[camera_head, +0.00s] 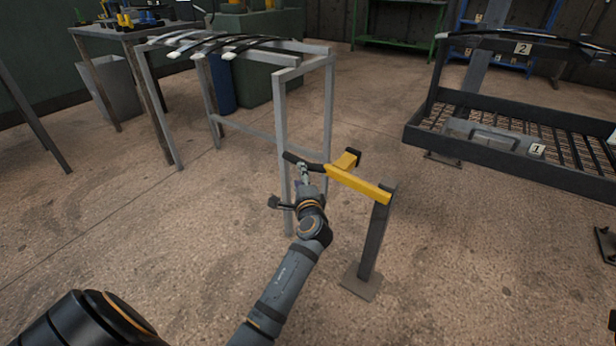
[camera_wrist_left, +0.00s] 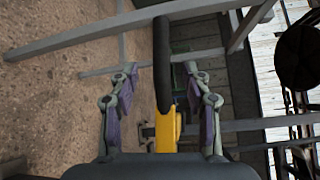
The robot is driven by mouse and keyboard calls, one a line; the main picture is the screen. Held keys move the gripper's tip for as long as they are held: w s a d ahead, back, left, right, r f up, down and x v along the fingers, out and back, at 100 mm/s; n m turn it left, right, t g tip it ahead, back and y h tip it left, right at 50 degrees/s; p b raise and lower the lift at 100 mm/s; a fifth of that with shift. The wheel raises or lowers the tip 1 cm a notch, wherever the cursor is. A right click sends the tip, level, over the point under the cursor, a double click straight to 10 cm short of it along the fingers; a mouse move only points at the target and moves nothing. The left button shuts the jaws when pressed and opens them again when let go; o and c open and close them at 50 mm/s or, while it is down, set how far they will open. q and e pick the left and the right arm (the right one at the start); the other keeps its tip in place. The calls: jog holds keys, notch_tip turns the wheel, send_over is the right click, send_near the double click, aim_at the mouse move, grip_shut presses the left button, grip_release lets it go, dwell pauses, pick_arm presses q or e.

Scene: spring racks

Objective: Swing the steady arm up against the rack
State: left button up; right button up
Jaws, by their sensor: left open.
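The steady arm (camera_head: 358,184) is a yellow bar on top of a grey post (camera_head: 377,240), with a black handle (camera_head: 296,160) at its far left end and a short black-tipped yellow branch. It reaches toward the grey rack (camera_head: 329,110), near the rack's front leg. My left gripper (camera_head: 303,172) is open at the handle end. In the left wrist view the black handle (camera_wrist_left: 163,62) and yellow bar (camera_wrist_left: 167,132) lie between the spread fingers of my left gripper (camera_wrist_left: 162,92), with gaps on both sides. My right gripper is not in view.
Leaf springs (camera_head: 240,44) lie across the rack top. A black mesh-decked rack (camera_head: 470,148) with number tags stands at right. A workbench (camera_head: 130,30) with tools and a grey bin (camera_head: 107,85) are at back left. The floor around the post is clear.

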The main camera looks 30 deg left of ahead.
aim_at(295, 160)
pick_arm(q)
jog(key=b+x, duration=0.3)
jog(key=x, duration=0.6)
jog(key=shift+w+a+b, duration=0.1)
jog(key=shift+w+b, duration=0.15)
jog(key=shift+b, duration=0.15)
jog(key=shift+w+a, duration=0.35)
jog(key=shift+w, duration=0.05)
jog(key=shift+c, duration=0.3)
grip_shut()
